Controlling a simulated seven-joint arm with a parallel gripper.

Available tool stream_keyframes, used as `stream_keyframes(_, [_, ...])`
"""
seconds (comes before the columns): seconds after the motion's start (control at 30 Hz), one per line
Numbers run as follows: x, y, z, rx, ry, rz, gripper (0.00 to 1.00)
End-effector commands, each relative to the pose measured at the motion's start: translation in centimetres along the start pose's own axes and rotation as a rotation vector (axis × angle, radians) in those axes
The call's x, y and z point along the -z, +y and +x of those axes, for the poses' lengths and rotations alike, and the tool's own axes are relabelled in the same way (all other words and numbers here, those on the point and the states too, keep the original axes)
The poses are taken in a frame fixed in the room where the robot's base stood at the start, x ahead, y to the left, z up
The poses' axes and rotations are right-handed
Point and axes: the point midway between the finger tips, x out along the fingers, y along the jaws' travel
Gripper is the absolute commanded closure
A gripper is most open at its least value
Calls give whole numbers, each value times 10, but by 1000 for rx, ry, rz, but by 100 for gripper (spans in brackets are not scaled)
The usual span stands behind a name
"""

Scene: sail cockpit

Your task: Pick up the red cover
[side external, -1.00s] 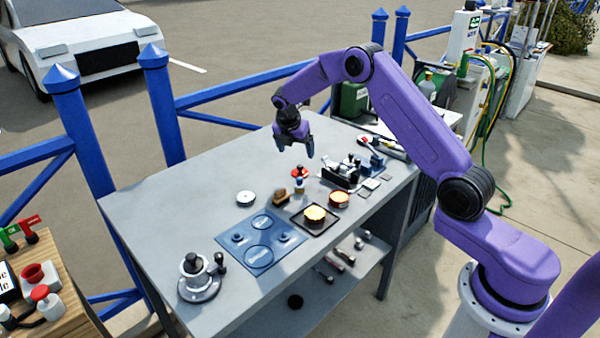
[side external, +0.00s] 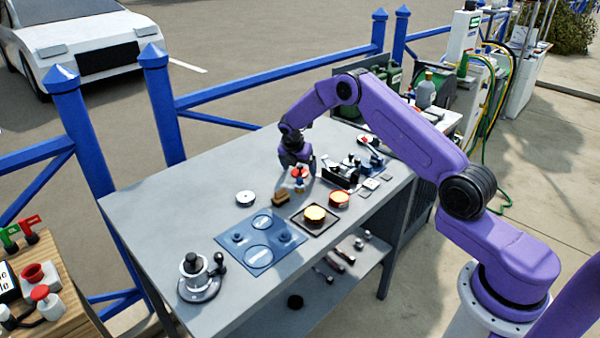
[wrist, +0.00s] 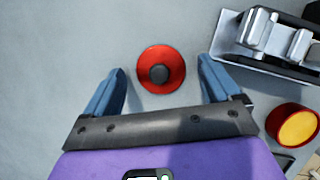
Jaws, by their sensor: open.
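The red cover (side external: 299,173) is a round red piece with a dark knob in its middle, standing near the middle of the grey table. In the wrist view the cover (wrist: 149,82) appears as a red disc between the two blue fingertips, with a gap on each side. My gripper (side external: 299,168) is open and low over the cover, pointing down; it also shows in the wrist view (wrist: 161,66). Nothing is held. In the side view my gripper partly hides the cover, and what lies under it is hard to see.
A metal fixture (wrist: 268,38) stands close to the right. A brown block (side external: 280,199) and a white disc (side external: 245,198) lie left. A blue mat (side external: 262,242) covers part of the front. The table's left part is clear.

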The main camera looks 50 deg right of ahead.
Motion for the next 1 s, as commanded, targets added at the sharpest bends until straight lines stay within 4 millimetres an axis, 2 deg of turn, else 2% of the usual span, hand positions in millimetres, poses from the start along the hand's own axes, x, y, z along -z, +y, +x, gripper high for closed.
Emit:
stream_keyframes(0.07, [0,0,0,0,0,0,10])
stream_keyframes(0.23, [0,0,0,1,0,0,62])
stream_keyframes(0.27, [0,0,0,1,0,0,68])
stream_keyframes(0.73, [-2,0,-5,0,0,0,68])
stream_keyframes(0.87, [-6,1,-15,-2,-1,1,68])
stream_keyframes(1.0, [-12,-1,-34,-1,0,1,68])
